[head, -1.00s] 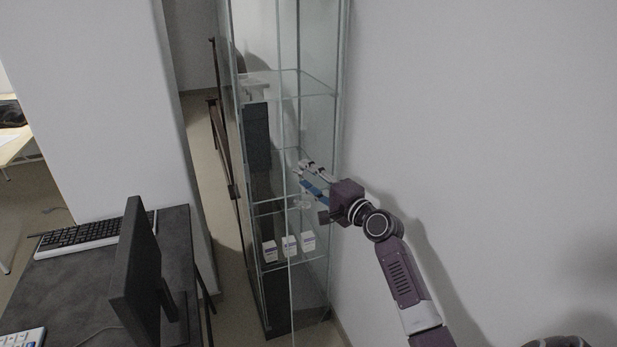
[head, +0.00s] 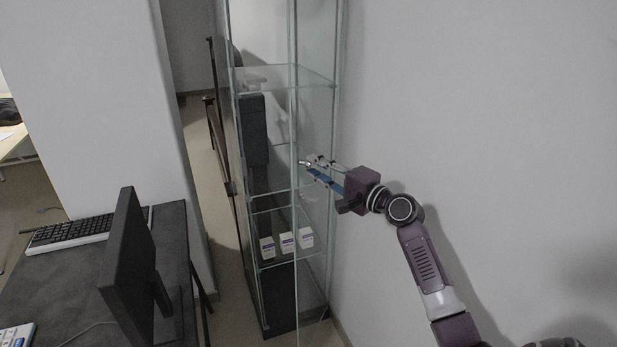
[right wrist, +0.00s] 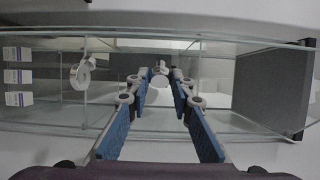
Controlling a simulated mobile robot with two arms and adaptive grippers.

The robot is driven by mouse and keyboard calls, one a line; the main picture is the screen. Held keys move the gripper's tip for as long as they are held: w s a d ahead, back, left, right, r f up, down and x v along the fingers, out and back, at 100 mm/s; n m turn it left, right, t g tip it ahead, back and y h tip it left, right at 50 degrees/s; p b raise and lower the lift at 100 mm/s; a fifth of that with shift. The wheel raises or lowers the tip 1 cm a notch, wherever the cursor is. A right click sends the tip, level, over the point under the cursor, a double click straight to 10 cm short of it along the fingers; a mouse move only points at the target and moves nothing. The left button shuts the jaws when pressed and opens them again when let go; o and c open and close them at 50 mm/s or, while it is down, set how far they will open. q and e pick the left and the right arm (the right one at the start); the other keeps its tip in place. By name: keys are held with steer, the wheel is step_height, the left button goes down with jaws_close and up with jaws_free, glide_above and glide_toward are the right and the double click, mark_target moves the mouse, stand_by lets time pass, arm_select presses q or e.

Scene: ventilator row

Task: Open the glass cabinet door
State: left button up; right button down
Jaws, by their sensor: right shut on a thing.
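The tall glass cabinet (head: 285,77) stands against the wall, with several shelves. Its clear glass door (head: 296,110) shows mostly as a long vertical edge that runs down past the cabinet base, so it looks ajar; how far is hard to judge. My right gripper (head: 305,164) reaches in from the right, its fingertips at the door edge at mid height. In the right wrist view, the right gripper (right wrist: 160,75) has its fingertips close around a small pale part, shut on the door; the exact grip point is unclear. My left gripper is not in view.
White boxes (head: 286,243) stand on a lower shelf, and a dark box (head: 252,130) stands higher up. A desk (head: 60,285) with a monitor (head: 133,265) and keyboard (head: 70,234) is at the left. The wall (head: 480,120) is close on the right.

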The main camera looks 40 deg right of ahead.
steer(key=shift+s+d+y+b, duration=0.3)
steer(key=shift+s+d+b, duration=0.25)
steer(key=c, duration=1.7)
jaws_free()
steer(key=s, duration=0.4)
steer(key=s+d, duration=0.1)
steer(key=s, duration=0.3)
steer(key=s+d, duration=0.1)
steer(key=s, duration=0.2)
steer(key=shift+s+d, duration=0.15)
steer(key=shift+s, duration=0.25)
